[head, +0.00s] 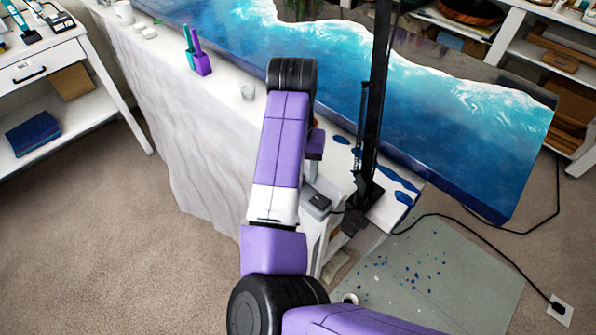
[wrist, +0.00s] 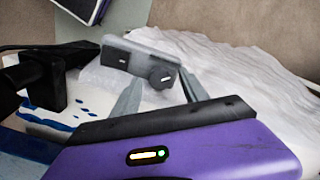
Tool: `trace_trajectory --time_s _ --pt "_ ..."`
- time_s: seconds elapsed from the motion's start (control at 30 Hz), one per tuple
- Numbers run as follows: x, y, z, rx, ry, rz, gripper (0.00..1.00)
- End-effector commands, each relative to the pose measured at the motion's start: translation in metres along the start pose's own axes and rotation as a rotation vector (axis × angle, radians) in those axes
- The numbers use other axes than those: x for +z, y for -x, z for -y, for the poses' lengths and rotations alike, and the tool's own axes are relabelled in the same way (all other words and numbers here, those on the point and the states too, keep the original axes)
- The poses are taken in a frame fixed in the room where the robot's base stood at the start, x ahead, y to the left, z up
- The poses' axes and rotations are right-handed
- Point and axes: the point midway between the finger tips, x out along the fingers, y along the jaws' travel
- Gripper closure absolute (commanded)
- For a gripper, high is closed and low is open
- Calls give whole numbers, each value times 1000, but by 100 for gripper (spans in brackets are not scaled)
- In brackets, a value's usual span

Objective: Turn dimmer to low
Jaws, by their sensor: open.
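The dimmer (wrist: 133,57) is a small grey box with a round dark knob (wrist: 161,78) on its face, in the wrist view. The knob has a short pale mark; its exact setting is too small to read. A small grey box, seemingly the same dimmer (head: 316,203), sits beside my arm in the head view, with a dark cable near it. My gripper (wrist: 160,75) has its fingers apart and empty, with the knob appearing between the fingertips. I cannot tell how much gap is left to the knob.
A black stand (head: 372,110) rises close to the right of my arm. Cables (head: 470,222) run over the floor at right.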

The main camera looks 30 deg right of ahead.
Motion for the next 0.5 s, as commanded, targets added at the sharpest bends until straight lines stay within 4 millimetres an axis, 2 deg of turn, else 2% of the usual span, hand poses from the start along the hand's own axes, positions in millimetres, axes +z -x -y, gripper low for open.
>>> trace_trajectory --time_s 0.3,0.5 --pt "0 50 2 -6 -2 -1 48" --pt "0 71 1 -2 0 -1 48"
